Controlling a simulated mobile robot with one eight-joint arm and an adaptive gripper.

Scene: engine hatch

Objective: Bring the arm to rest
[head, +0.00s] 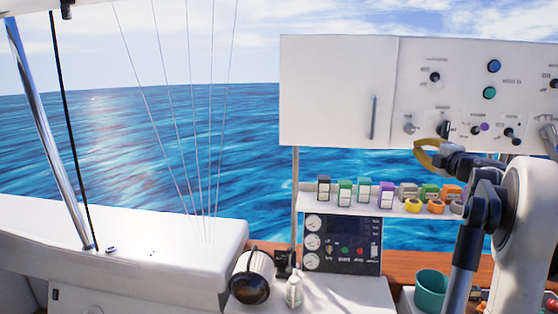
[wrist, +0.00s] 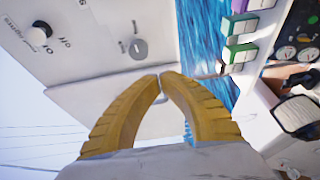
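My gripper (head: 428,152) is in front of the lower edge of the white panel in the head view, with my arm reaching in from the right. In the wrist view my gripper (wrist: 161,78) shows two yellow ridged fingers whose tips meet, with nothing seen between them. The white panel (head: 336,95) has a closed door with a vertical handle (head: 373,117) to the left of the gripper. The panel also fills the upper left of the wrist view (wrist: 90,60). I cannot tell whether the fingers touch it.
Knobs and buttons (head: 490,92) cover the panel's right part. Below is a shelf (head: 310,203) with several coloured blocks and rings. A gauge box (head: 342,243), a teal cup (head: 431,291) and a white cylinder (head: 252,275) stand lower. Open space lies left of the panel.

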